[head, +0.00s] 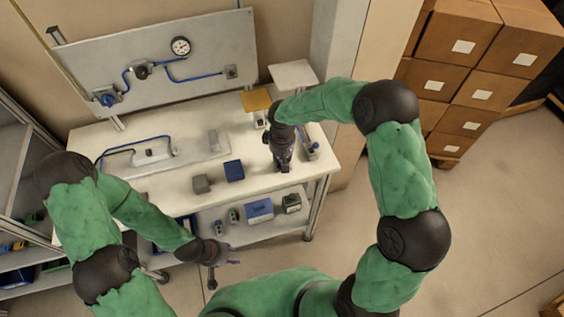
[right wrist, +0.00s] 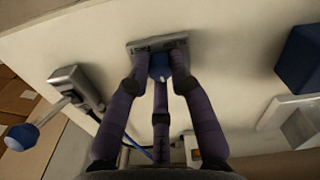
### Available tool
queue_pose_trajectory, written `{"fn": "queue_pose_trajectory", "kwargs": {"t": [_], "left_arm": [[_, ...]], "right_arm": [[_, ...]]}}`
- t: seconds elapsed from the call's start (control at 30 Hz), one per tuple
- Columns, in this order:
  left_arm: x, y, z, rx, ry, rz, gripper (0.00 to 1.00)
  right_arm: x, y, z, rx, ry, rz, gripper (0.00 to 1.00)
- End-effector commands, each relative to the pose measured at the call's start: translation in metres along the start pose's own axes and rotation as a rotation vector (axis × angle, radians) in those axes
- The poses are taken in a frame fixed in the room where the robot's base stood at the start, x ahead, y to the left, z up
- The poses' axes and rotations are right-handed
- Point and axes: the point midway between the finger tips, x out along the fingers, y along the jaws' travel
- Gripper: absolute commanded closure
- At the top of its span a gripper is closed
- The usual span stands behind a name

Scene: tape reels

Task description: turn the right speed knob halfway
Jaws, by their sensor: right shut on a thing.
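A blue knob (right wrist: 160,70) on a small grey plate (right wrist: 133,47) shows in the right wrist view. My right gripper (right wrist: 160,72) is shut on this knob, with its purple fingers around it. In the head view my right gripper (head: 283,163) points down at the right part of the white table (head: 222,168), and it hides the knob there. How far the knob is turned cannot be made out. My left gripper (head: 231,260) hangs in front of the table, away from the knob; its fingers are too small to judge.
A lever with a blue ball (right wrist: 22,137) on a grey base stands left of the knob in the right wrist view. A dark blue block (head: 233,171) and a grey block (head: 201,184) sit on the table. A gauge panel (head: 215,45) stands behind; boxes (head: 460,70) are stacked right.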

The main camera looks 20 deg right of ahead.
Motion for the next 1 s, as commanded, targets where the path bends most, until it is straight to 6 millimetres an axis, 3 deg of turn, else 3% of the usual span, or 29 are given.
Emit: {"fn": "queue_pose_trajectory", "kwargs": {"t": [0.4,0.87,0.9,0.97,1.0], "left_arm": [[0.0091,-0.0033,-0.0004,0.0,0.0,0.0,0.6],[0.0094,-0.0033,-0.0004,0.0,0.0,0.0,0.6],[0.0094,-0.0033,-0.0004,0.0,0.0,0.0,0.6],[0.0094,-0.0034,-0.0004,0.0,0.0,0.0,0.6],[0.0094,-0.0034,-0.0004,0.0,0.0,0.0,0.6]], "right_arm": [[0.0012,-0.0005,0.0016,0.149,-0.005,0.0,1.0],[0.0011,-0.0007,0.0018,0.159,-0.006,-0.001,1.0],[0.0011,-0.0007,0.0018,0.159,-0.006,-0.001,0.72],[0.0011,-0.0007,0.0017,0.159,-0.005,-0.001,0.55],[0.001,-0.0007,0.0016,0.159,-0.005,-0.001,0.54]]}}
